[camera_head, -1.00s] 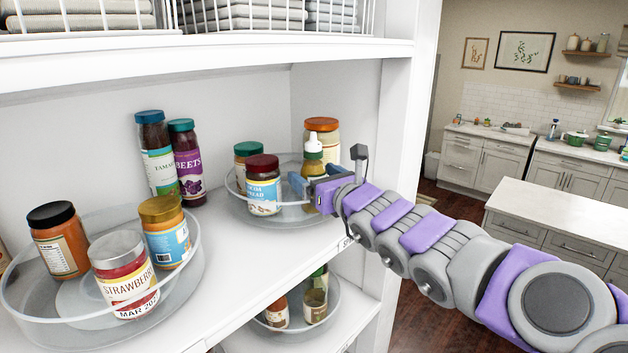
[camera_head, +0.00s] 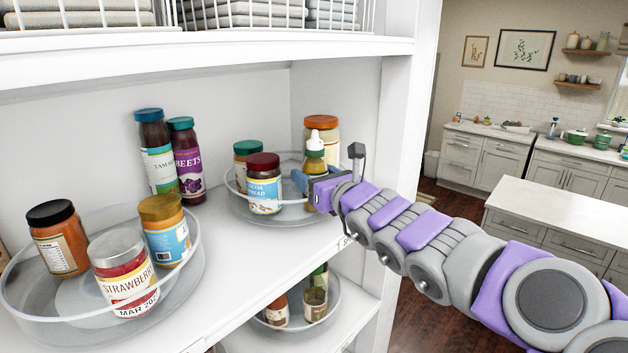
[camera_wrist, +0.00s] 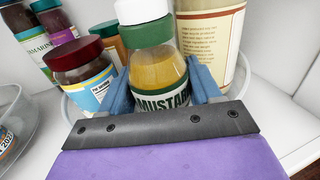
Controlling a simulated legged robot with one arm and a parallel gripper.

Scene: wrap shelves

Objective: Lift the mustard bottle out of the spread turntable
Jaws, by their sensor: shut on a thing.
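The mustard bottle (camera_wrist: 158,75) has a white cap, a green collar and a yellow body with a green label. In the wrist view the blue fingers of my gripper (camera_wrist: 160,92) are shut on the bottle's sides. The bottle is upright, within the clear round turntable (camera_head: 246,207) on the right of the shelf. My gripper hides the bottle's base, so I cannot tell whether it touches the turntable floor.
A cocoa spread jar (camera_head: 264,186) stands just left of the bottle, with a green-lidded jar (camera_head: 245,155) behind it. A tall orange-lidded jar (camera_head: 322,128) is close behind the bottle. A second turntable (camera_head: 190,268) holds jars at left. The upper shelf (camera_head: 200,62) is overhead.

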